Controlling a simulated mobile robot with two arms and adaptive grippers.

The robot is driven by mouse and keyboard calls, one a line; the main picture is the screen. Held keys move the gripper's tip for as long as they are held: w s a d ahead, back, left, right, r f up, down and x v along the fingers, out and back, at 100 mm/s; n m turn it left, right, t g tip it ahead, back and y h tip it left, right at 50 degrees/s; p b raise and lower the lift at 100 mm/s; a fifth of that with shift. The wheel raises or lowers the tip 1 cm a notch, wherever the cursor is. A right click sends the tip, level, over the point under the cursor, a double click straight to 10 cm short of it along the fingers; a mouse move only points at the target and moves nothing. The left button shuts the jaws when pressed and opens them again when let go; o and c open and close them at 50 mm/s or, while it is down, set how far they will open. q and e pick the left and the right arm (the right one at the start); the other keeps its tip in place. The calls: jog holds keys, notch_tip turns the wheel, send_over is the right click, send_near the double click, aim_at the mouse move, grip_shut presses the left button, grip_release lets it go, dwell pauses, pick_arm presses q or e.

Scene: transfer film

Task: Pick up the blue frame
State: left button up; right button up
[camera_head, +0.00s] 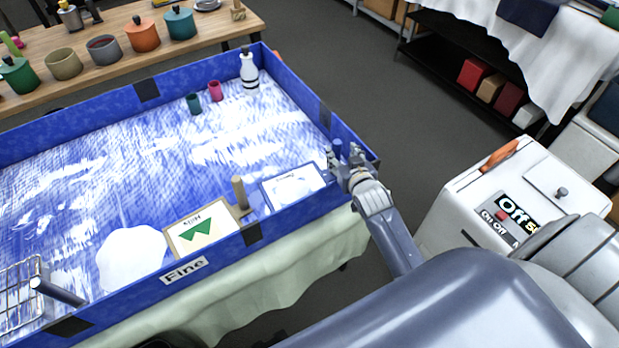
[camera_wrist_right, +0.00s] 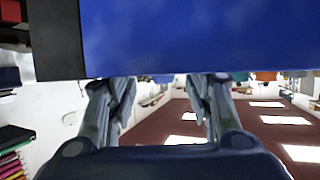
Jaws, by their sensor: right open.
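The blue frame (camera_head: 268,196) lies flat on the white-streaked floor of a large blue-walled tray (camera_head: 215,262), near its front right corner. It has a thin blue border around a pale panel. My right gripper (camera_head: 343,158) is open at the tray's right wall, to the right of the frame and apart from it. In the right wrist view my gripper (camera_wrist_right: 160,88) has its two fingers spread and nothing seen between them. The tray's blue wall (camera_wrist_right: 190,35) fills the top of that view. The frame cannot be made out there. My left gripper is not in view.
A white rounded patch (camera_head: 130,258) and a wire rack (camera_head: 18,300) are farther left. A white machine (camera_head: 500,200) stands right of the tray.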

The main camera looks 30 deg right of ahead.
aim_at(338, 148)
jog(key=shift+w+d, duration=0.1)
jog(key=shift+w, duration=0.5)
jog(key=p+x, duration=0.1)
jog(key=x, duration=0.1)
jog(key=shift+w, duration=0.45)
jog(key=shift+w+d+f, duration=0.15)
jog(key=shift+w+f, duration=0.2)
jog(key=shift+w, duration=0.15)
grip_shut()
